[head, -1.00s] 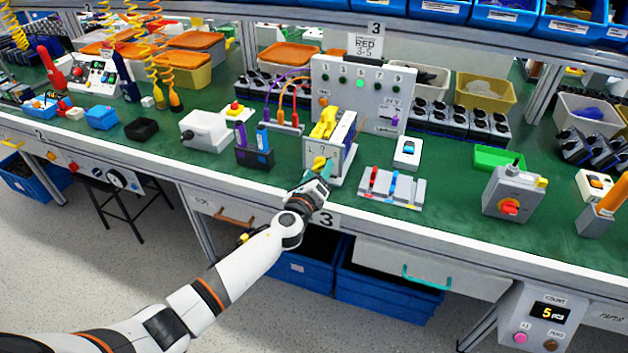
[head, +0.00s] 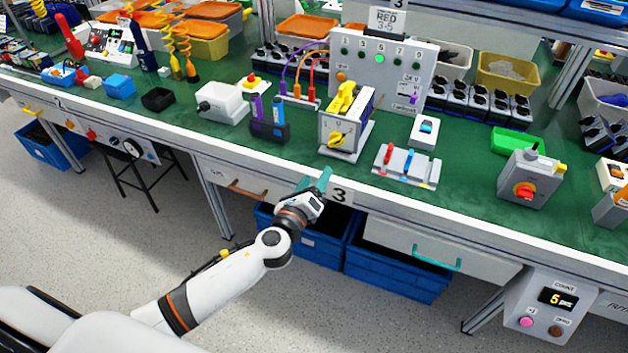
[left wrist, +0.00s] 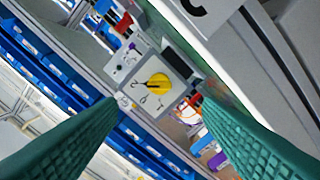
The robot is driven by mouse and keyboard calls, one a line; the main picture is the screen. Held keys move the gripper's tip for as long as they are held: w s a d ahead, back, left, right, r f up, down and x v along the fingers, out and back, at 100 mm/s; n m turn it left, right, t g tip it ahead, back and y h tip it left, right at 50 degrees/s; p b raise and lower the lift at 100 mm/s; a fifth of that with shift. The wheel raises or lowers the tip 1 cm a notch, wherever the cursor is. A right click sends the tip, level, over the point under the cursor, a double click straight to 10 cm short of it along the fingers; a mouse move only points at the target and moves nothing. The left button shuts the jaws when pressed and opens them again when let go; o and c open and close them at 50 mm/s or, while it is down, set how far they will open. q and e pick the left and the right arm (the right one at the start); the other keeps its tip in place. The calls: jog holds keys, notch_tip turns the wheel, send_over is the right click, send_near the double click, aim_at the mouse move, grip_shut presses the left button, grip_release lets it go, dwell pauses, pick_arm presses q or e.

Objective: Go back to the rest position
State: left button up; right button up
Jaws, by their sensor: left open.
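The rotary switch box (head: 347,125) stands on the green bench top, with a yellow knob (head: 337,140) on its front face and a yellow part on its top. In the left wrist view the yellow knob (left wrist: 159,87) shows on the pale front panel, apart from the fingers. My left gripper (head: 322,182) is in front of the bench edge, lower than the box and clear of it. Its two teal fingers show wide apart in the left wrist view, with nothing between them. My right gripper is not in view.
A panel with a lit green lamp (head: 382,72) stands behind the box. A grey block with colored levers (head: 406,165) and a grey box with a red knob (head: 531,178) are to the right. Blue bins (head: 395,272) sit under the bench. The floor before the bench is open.

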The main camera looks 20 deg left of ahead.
pick_arm(q)
jog(key=s+a+f+n+g+y, duration=0.1)
jog(key=s+a+f+n+g, duration=0.25)
jog(key=f, duration=0.75)
jog(key=s+f+n+g+p, duration=0.1)
jog(key=s+f+n+g, duration=0.2)
jog(key=s+f+n, duration=0.55)
jog(key=s+a+f+n+g+y, duration=0.1)
jog(key=s+a+f+g, duration=0.2)
jog(key=f, duration=1.1)
jog(key=s+d+f+n+g, duration=0.1)
jog(key=s+f+n, duration=0.3)
jog(key=s, duration=0.7)
jog(key=s+d+f+n+g+h, duration=0.1)
jog(key=s+f+n+g, duration=0.3)
jog(key=s, duration=0.7)
jog(key=s+d+f+n+g+p, duration=0.1)
jog(key=s+f+n, duration=0.3)
jog(key=s, duration=0.7)
notch_tip(320, 180, down, 2)
jog(key=shift+s+d+f+g, duration=0.2)
jog(key=shift+g, duration=0.55)
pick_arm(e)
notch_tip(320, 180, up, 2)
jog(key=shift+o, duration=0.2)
